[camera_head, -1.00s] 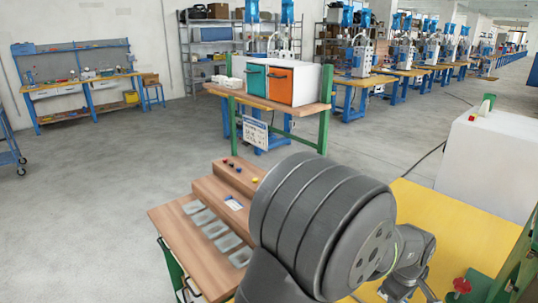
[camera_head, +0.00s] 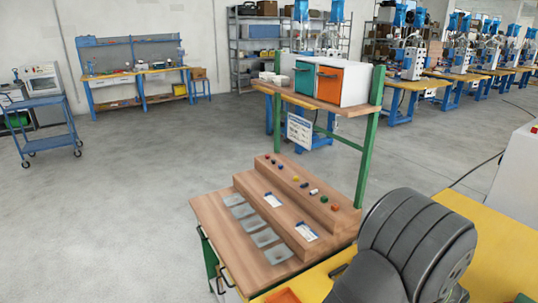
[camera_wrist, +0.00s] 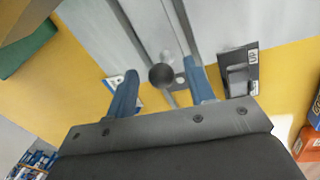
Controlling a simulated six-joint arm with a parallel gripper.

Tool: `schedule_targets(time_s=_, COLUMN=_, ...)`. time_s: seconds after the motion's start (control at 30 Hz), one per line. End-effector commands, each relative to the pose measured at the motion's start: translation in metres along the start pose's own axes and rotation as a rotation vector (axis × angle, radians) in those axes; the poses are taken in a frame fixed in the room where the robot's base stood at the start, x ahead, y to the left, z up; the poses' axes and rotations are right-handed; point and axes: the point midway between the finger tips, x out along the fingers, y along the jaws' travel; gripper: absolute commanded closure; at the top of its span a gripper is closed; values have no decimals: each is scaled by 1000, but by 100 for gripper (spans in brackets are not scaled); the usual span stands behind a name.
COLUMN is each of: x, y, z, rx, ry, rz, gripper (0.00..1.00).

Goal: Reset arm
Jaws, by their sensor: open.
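My gripper (camera_wrist: 163,90) shows in the wrist view with its two blue fingers apart and nothing between them. A dark round knob on a grey rod (camera_wrist: 161,76) appears beyond the gap between the fingers; I cannot tell how far off it is. In the head view a grey rounded link of my arm fills the lower right, and my gripper is out of that view.
A wooden stepped bench (camera_head: 225,222) with grey pads and small coloured buttons stands left of my arm. A yellow surface (camera_head: 500,235) lies under and right of my arm. A black plate (camera_wrist: 238,72) marked "UP" is right of the fingers. Open floor lies left.

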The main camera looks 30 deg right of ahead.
Motion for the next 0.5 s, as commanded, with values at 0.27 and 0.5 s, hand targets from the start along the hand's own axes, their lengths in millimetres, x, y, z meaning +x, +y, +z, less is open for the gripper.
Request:
schedule_targets(time_s=0.27, x=-3, y=0, z=0, rx=0, ry=0, rz=1, gripper=51)
schedule_targets(time_s=0.5, x=-30, y=1, z=0, rx=0, ry=1, rz=4, gripper=51)
